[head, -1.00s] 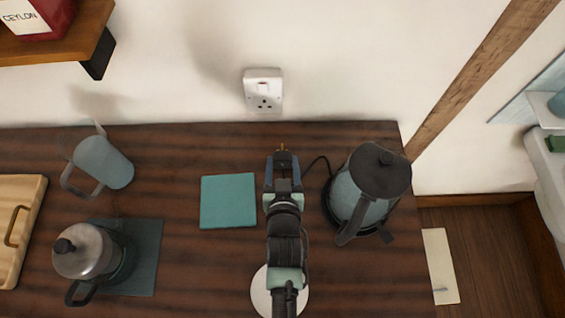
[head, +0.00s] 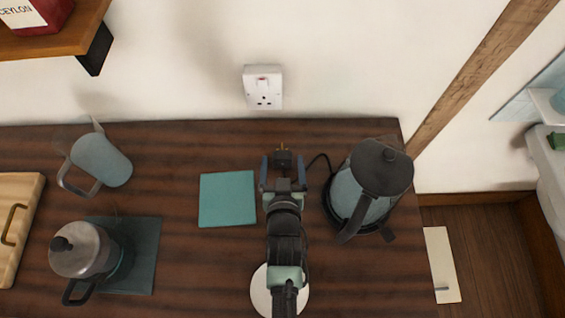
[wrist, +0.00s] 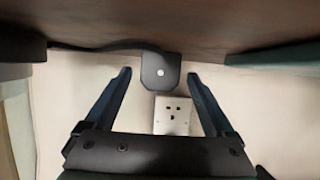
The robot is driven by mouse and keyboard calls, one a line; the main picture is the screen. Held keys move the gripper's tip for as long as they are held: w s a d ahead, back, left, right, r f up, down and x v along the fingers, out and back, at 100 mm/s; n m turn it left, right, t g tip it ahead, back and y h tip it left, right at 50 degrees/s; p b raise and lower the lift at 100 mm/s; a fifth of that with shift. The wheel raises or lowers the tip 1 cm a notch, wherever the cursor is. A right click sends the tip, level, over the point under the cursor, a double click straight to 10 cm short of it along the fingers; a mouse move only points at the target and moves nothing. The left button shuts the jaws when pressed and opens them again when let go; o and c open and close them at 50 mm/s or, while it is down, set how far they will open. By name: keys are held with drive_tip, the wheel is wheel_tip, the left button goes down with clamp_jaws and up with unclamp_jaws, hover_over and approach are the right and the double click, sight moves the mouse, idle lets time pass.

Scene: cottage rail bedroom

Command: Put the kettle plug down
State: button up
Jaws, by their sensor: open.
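The black kettle plug (head: 283,160) lies on the dark wooden counter, its brass pins pointing to the wall. Its cord runs right to the kettle (head: 368,188). My gripper (head: 283,165) is open, with a finger on each side of the plug and a gap to both. In the wrist view the plug (wrist: 161,71) shows between and beyond the spread fingertips of my gripper (wrist: 161,75), touching neither. The white wall socket (head: 263,87) is above the counter, and it also shows in the wrist view (wrist: 172,116).
A teal square mat (head: 227,199) lies left of my gripper. A glass jug (head: 100,160), a metal pot (head: 82,250) on a dark mat (head: 145,256) and a wooden board (head: 20,220) stand further left. The counter (head: 190,150) is bare behind the teal mat.

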drive_tip(key=shift+r+p, duration=0.4)
drive_tip(key=shift+r, duration=0.05)
drive_tip(key=shift+s+r, duration=0.2)
drive_tip(key=shift+s, duration=0.05)
drive_tip(key=v, duration=1.1)
drive_tip(key=shift+s+r, duration=0.1)
drive_tip(key=shift+s, duration=0.1)
drive_tip(key=w+r+t, duration=0.3)
drive_tip(key=w+r, duration=0.7)
drive_tip(key=r, duration=0.5)
drive_tip(key=w+r+t, duration=0.2)
drive_tip(key=r, duration=0.9)
drive_tip(key=w+r+t, duration=0.3)
drive_tip(key=r, duration=0.8)
drive_tip(key=s+r+t, duration=0.3)
drive_tip(key=s+r, duration=0.2)
drive_tip(key=r, duration=0.8)
drive_tip(key=s+r+t, duration=0.2)
drive_tip(key=s+r, duration=0.3)
drive_tip(key=r, duration=0.8)
drive_tip(key=shift+s+a+t, duration=0.15)
drive_tip(key=shift+a+t, duration=0.15)
drive_tip(key=shift+t, duration=0.1)
drive_tip(key=shift+f, duration=0.2)
